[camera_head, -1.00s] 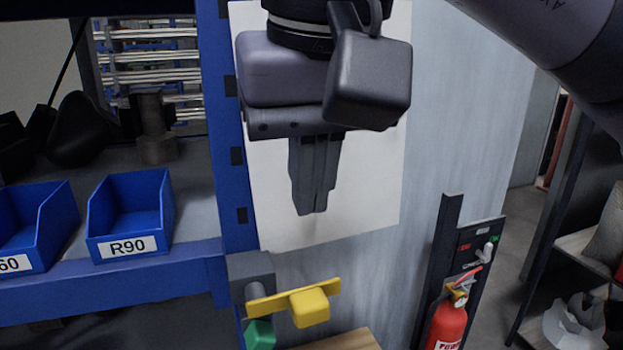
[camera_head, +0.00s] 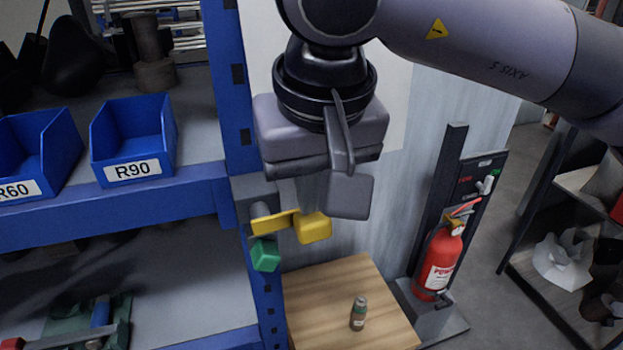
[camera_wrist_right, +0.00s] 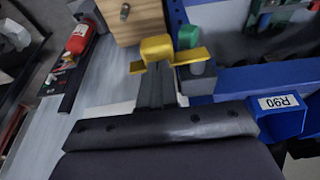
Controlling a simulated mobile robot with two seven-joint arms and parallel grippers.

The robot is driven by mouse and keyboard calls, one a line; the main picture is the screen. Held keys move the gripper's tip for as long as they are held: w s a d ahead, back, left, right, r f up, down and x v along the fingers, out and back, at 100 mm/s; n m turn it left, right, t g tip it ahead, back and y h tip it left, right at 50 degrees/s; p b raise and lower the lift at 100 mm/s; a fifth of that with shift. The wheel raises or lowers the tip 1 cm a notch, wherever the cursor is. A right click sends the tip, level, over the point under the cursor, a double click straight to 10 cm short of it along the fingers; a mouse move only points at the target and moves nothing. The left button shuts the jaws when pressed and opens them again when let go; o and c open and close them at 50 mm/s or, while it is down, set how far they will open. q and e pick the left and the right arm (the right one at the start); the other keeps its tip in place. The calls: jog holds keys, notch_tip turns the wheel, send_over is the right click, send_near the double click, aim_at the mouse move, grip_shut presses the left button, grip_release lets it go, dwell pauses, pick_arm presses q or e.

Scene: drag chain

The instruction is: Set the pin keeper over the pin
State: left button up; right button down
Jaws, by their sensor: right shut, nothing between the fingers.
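The yellow pin keeper, a flat bar (camera_head: 270,224) with a block-like knob (camera_head: 313,228), sits beside the blue rack post; it also shows in the right wrist view (camera_wrist_right: 157,46). A grey pin (camera_head: 259,209) stands out from a grey block (camera_head: 250,189) near the bar's left end. A green block (camera_head: 265,255) is just below. My right gripper (camera_head: 303,204) is shut and empty, its tips just above the yellow knob. In the right wrist view its fingers (camera_wrist_right: 158,68) reach the yellow bar; I cannot tell whether they touch. My left gripper is not in view.
Blue bins (camera_head: 134,138) stand on the rack shelf at left. A wooden surface (camera_head: 318,300) with a small bottle (camera_head: 359,313) lies below. A red fire extinguisher (camera_head: 440,262) stands at right. A grey wall panel is close behind my gripper.

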aim_at(333, 228)
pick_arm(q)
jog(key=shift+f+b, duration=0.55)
pick_arm(e)
jog(key=shift+d+f+y, duration=0.15)
jog(key=shift+y, duration=0.35)
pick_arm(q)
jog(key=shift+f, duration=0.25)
pick_arm(e)
jog(key=shift+f+y, duration=0.1)
jog(key=shift+y, duration=0.2)
